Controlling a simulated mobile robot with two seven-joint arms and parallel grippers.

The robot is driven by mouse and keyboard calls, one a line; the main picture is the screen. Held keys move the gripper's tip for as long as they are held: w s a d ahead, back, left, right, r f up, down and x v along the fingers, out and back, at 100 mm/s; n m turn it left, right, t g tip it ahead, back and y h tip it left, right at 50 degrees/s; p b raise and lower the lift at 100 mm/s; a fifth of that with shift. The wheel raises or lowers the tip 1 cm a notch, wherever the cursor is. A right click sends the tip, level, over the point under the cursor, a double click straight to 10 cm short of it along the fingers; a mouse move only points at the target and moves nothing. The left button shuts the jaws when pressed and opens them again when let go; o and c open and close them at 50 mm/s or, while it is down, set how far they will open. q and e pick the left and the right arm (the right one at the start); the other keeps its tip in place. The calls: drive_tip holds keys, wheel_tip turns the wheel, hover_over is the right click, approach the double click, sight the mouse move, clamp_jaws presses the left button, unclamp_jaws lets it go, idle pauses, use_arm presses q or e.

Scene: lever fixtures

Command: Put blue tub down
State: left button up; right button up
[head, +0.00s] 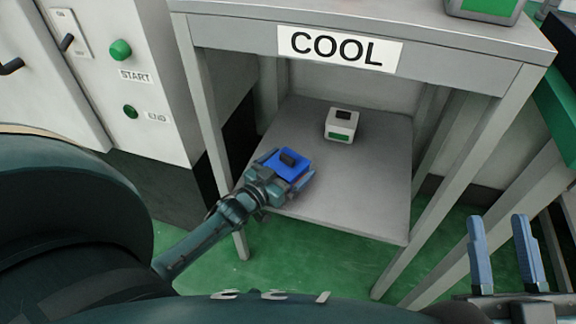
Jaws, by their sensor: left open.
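The blue tub (296,170) with a dark handle or knob on its lid is at the left front of the lower shelf (370,205) under the COOL sign. My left gripper (284,171) reaches in from the lower left and is open, with its fingers on either side of the tub. Whether the fingers touch it, and whether its base rests fully on the shelf, cannot be told. My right gripper (505,255) is at the lower right, open and empty, away from the tub.
A white tub with a green label (341,125) stands further back on the shelf. The shelf's right and front are clear. Table legs (445,190) flank the opening, and the tabletop (400,22) is above. A panel with START and END buttons (120,50) stands left.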

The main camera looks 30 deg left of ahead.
use_arm(q)
drive_tip(key=s, duration=0.2)
drive_tip(key=s+p, duration=0.1)
drive_tip(key=s, duration=0.1)
drive_tip(key=s+a+p, duration=0.1)
drive_tip(key=s, duration=0.1)
drive_tip(key=shift+s+r, duration=0.2)
drive_tip(key=shift+s, duration=0.05)
drive_tip(key=s, duration=0.1)
drive_tip(key=s+p, duration=0.1)
drive_tip(key=s, duration=0.2)
drive_tip(key=shift+s+a+f, duration=0.1)
drive_tip(key=shift+a, duration=0.25)
drive_tip(key=shift+s+a+p, duration=0.1)
drive_tip(key=shift+s+p, duration=0.2)
drive_tip(key=shift+s, duration=0.3)
use_arm(e)
drive_tip(key=shift+s+f+m+g+h, duration=0.25)
drive_tip(key=shift+f+m+g+h, duration=0.1)
drive_tip(key=shift+f+h, duration=0.25)
drive_tip(key=shift+s+f+m+g+h, duration=0.2)
drive_tip(key=shift+f+m+g+h, duration=0.2)
drive_tip(key=shift+f, duration=0.25)
drive_tip(key=shift+s+d, duration=0.1)
